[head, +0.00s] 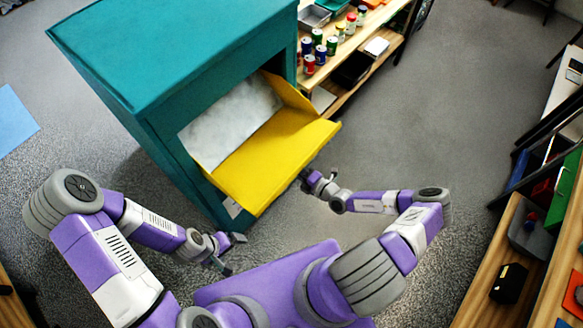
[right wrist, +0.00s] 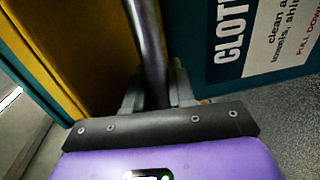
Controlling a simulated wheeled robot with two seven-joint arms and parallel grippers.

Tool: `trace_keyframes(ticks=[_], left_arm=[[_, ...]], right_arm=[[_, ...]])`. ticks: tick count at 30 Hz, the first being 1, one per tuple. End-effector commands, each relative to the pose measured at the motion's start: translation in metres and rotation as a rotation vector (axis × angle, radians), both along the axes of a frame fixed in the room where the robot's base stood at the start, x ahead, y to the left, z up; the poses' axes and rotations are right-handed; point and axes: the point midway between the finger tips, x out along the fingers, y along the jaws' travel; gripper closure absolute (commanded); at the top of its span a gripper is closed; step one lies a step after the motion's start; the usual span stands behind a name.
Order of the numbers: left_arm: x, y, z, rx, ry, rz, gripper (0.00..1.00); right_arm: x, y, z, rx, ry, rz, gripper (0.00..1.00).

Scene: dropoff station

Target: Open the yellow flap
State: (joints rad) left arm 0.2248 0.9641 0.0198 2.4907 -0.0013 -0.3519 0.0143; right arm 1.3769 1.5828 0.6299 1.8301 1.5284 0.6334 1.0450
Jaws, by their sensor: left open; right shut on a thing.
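The yellow flap (head: 265,150) of the teal bin (head: 170,50) is tilted down and outward. The opening above it shows a pale grey inner surface (head: 232,115). My right gripper (head: 308,178) is at the flap's lower outer edge. In the right wrist view my right gripper (right wrist: 152,92) is shut on a dark bar handle (right wrist: 148,40), with the yellow flap (right wrist: 75,60) beside it on the left. My left gripper (head: 230,254) is open and empty, low in front of the bin, apart from the flap.
A wooden shelf (head: 385,65) with cans and trays stands behind the bin. Another shelf (head: 485,265) with bins is at the right. Grey floor (head: 430,120) between them is clear. A sign (right wrist: 265,40) is on the teal front.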

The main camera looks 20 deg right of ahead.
Motion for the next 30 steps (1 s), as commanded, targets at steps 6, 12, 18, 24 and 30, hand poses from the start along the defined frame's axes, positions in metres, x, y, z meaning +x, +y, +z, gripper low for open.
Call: trace_keyframes(ticks=[6, 12, 18, 24, 30], left_arm=[[0.0, 0.0, -0.001, 0.0, 0.0, 0.0, 0.05], [0.0, 0.0, -0.001, 0.0, 0.0, 0.0, 0.05], [0.0, 0.0, -0.001, 0.0, 0.0, 0.0, 0.05], [0.0, 0.0, -0.004, 0.0, 0.0, 0.0, 0.05], [0.0, 0.0, -0.007, 0.0, 0.0, 0.0, 0.05]], right_arm=[[0.001, 0.001, 0.001, 0.002, -0.005, 0.0, 1.0], [0.001, 0.001, 0.001, 0.001, -0.004, 0.001, 0.56], [-0.001, 0.0, 0.001, 0.001, -0.005, 0.001, 0.56], [-0.023, -0.013, 0.003, -0.002, -0.003, -0.001, 0.56], [-0.052, -0.029, 0.006, -0.003, -0.001, 0.0, 0.56]])
